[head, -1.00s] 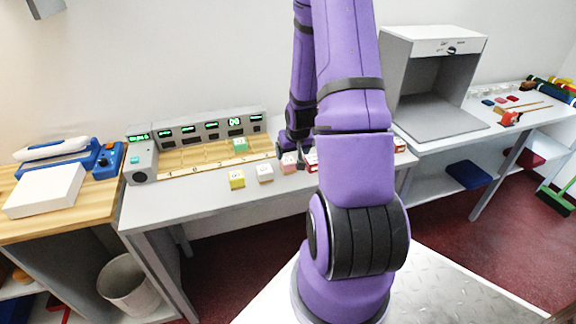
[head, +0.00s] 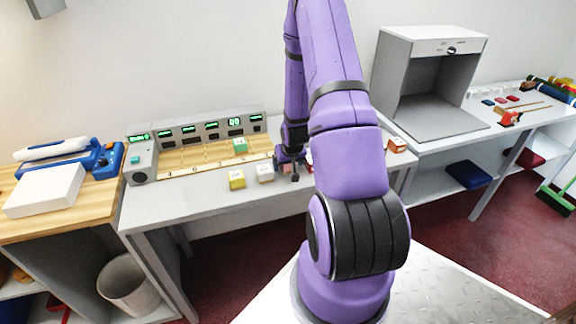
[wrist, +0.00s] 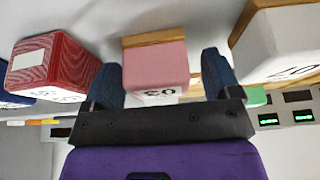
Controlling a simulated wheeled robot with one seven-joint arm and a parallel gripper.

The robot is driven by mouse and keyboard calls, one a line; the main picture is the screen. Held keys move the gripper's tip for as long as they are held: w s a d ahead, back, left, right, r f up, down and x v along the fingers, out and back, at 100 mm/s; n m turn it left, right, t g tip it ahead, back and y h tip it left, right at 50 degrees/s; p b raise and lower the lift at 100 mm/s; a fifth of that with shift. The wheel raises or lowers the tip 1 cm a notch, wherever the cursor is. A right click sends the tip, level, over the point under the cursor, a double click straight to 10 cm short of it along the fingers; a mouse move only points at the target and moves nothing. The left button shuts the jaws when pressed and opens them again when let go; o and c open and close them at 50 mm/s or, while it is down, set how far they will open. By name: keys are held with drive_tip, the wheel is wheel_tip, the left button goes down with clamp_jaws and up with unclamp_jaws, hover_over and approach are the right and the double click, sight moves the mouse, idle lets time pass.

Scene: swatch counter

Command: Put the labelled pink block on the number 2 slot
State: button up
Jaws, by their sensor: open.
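The pink block (head: 285,168) stands on the counter, mostly hidden by my gripper in the head view. In the wrist view the pink block (wrist: 157,68) has a wooden-coloured edge and a dark printed label that I cannot read surely. My gripper (wrist: 160,72) is open, with one blue finger on each side of the block and small gaps showing. In the head view my gripper (head: 287,170) is low at the block. The slot board (head: 205,155) is a wooden rack with small numerals along its front strip, too small to read surely. A green block (head: 240,146) sits on it.
A white block (head: 265,173) and a yellow block (head: 237,180) stand left of the pink block. A red block (wrist: 52,66) is close by on its other side. An orange-red block (head: 397,145) is farther right. Grey displays (head: 205,127) back the board.

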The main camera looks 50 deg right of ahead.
drive_tip(key=c, duration=1.1)
drive_tip(key=shift+r, duration=0.1)
